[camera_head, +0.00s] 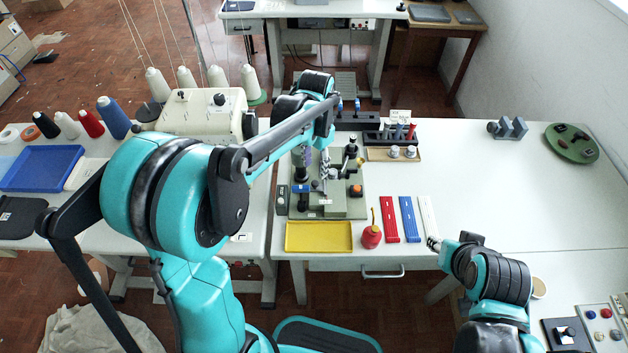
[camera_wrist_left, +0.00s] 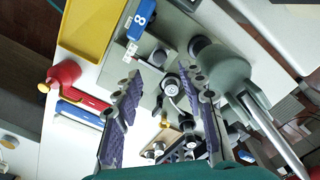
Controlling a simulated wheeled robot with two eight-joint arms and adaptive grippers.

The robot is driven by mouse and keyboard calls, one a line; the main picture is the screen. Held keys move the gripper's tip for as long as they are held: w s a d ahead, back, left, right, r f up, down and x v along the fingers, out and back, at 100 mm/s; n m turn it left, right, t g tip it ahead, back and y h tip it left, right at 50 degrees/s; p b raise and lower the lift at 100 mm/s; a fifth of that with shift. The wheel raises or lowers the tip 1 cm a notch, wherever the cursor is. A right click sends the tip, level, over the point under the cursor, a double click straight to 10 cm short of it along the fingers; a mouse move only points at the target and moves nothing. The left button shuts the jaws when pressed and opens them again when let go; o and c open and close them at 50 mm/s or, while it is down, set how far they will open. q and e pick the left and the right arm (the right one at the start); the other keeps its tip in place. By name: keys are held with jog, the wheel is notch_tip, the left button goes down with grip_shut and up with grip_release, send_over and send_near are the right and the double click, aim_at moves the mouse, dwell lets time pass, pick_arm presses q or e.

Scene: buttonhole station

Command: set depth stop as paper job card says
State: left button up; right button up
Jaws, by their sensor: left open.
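The green-grey machine fixture (camera_head: 330,212) stands on the white table in the head view. In the left wrist view the blue block (camera_wrist_left: 145,12) carries a white 8. My left gripper (camera_head: 324,168) points down over the fixture. In the left wrist view my left gripper (camera_wrist_left: 163,72) is open, with a small round metal-and-black part (camera_wrist_left: 171,87) showing between its fingers. I cannot tell which part is the depth stop. A small white card (camera_head: 400,115) stands behind; its writing is unreadable. My right gripper (camera_head: 433,243) is near the table's front edge.
A yellow tray (camera_head: 319,237), a red oil can (camera_head: 371,236) and red (camera_head: 390,218), blue (camera_head: 409,219) and white (camera_head: 427,216) strips lie in front. A black rack (camera_head: 388,136) and small tray (camera_head: 378,156) stand behind. The table's right half is mostly clear.

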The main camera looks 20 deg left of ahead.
aim_at(315, 183)
pick_arm(q)
notch_tip(315, 183, down, 7)
jog(key=shift+r+b, duration=0.1)
jog(key=shift+b, duration=1.15)
grip_shut()
